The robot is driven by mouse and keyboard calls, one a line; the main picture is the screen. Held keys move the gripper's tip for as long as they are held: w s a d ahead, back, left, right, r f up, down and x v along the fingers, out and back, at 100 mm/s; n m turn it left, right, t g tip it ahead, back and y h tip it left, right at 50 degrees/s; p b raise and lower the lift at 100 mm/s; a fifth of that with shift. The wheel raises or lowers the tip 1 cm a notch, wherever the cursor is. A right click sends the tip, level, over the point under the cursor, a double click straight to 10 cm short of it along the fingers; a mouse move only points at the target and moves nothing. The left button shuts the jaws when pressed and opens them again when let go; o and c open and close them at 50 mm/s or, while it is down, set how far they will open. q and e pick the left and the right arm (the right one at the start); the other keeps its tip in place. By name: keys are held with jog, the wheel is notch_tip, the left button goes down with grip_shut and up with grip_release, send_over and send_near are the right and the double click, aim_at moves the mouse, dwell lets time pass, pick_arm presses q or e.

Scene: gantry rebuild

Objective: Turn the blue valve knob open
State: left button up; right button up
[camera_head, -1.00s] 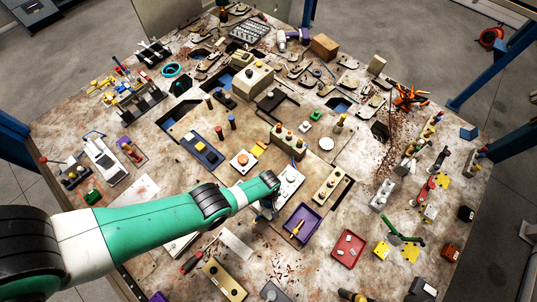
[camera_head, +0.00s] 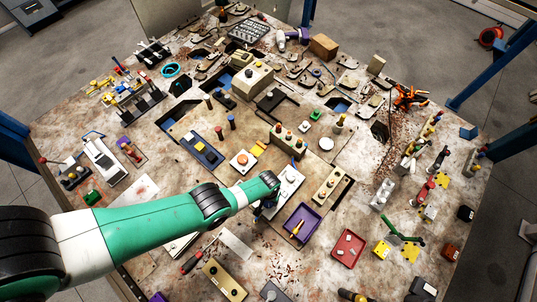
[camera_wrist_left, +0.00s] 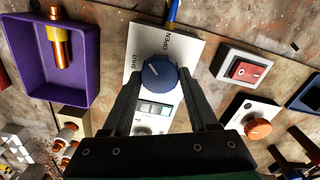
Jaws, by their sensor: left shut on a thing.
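The blue valve knob (camera_wrist_left: 159,73) sits on a white panel (camera_wrist_left: 137,44) marked SHUT on the left and OPEN on the right, in the left wrist view. A pale mark shows on the knob; its exact heading is hard to tell. My left gripper (camera_wrist_left: 159,80) is shut on the knob, one finger on each side. In the head view my left gripper (camera_head: 263,210) is small and dark, at the white panel (camera_head: 291,180) under the end of my green arm. The knob is hidden there. My right gripper is not in view.
A purple tray (camera_head: 288,217) and a red tray (camera_head: 335,250) lie right of the gripper. In the left wrist view a red rocker switch (camera_wrist_left: 244,70) and an orange knob (camera_wrist_left: 258,128) stand to the right. The table is crowded with small fixtures.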

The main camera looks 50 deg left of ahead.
pick_arm(q)
jog(key=m, duration=0.4)
jog(key=shift+m, duration=0.3)
jog(key=m, duration=0.4)
jog(key=shift+m, duration=0.4)
jog(key=o, duration=1.4)
jog(key=shift+c, duration=0.2)
jog(key=shift+r, duration=0.1)
